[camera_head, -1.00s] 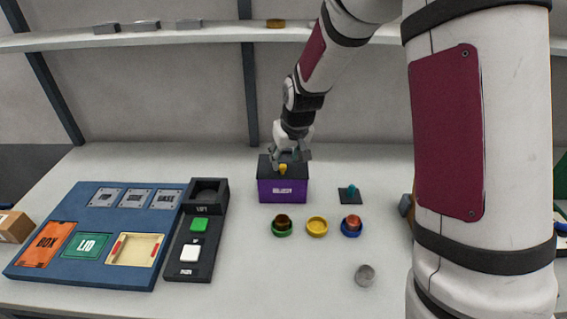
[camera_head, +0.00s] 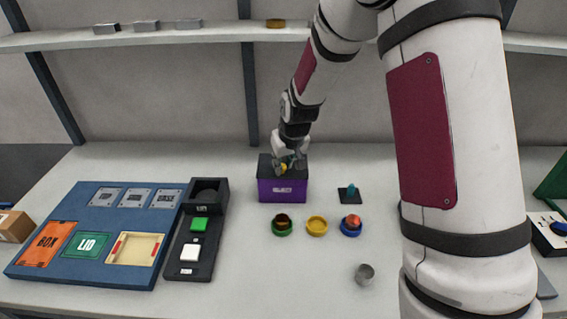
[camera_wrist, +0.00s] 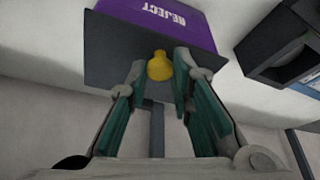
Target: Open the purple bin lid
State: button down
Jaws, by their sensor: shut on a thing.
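The purple bin (camera_head: 283,192) stands at the middle back of the table, with a white label on its front. In the wrist view its purple front (camera_wrist: 185,22) reads REJECT. Its dark flat lid (camera_head: 265,166) lies on top. A yellow knob (camera_wrist: 160,64) stands up from the lid. In the head view the fingers partly cover the knob and lid.
Green, yellow (camera_head: 317,226) and blue rings stand in front of the bin. A teal peg on a dark plate (camera_head: 349,196) is to its right. A black button panel (camera_head: 195,240) and blue tray (camera_head: 75,268) are at left. A small metal cup (camera_head: 364,273) stands at front.

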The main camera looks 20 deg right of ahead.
jog(key=shift+w+r, duration=0.2)
jog(key=shift+r, duration=0.1)
jog(key=shift+w+d+r, duration=0.2)
jog(key=shift+w+r, duration=0.3)
jog(key=shift+r, duration=0.35)
jog(key=w+r, duration=0.1)
jog(key=w+d+r+b, duration=0.1)
jog(key=w+r+b, duration=0.1)
jog(key=shift+w+d+r, duration=0.1)
jog(key=shift+w+d, duration=0.2)
jog(key=shift+w, duration=0.1)
jog(key=c, duration=1.4)
grip_release()
jog(key=shift+d, duration=0.15)
jog(key=shift+a, duration=0.25)
jog(key=v, duration=1.2)
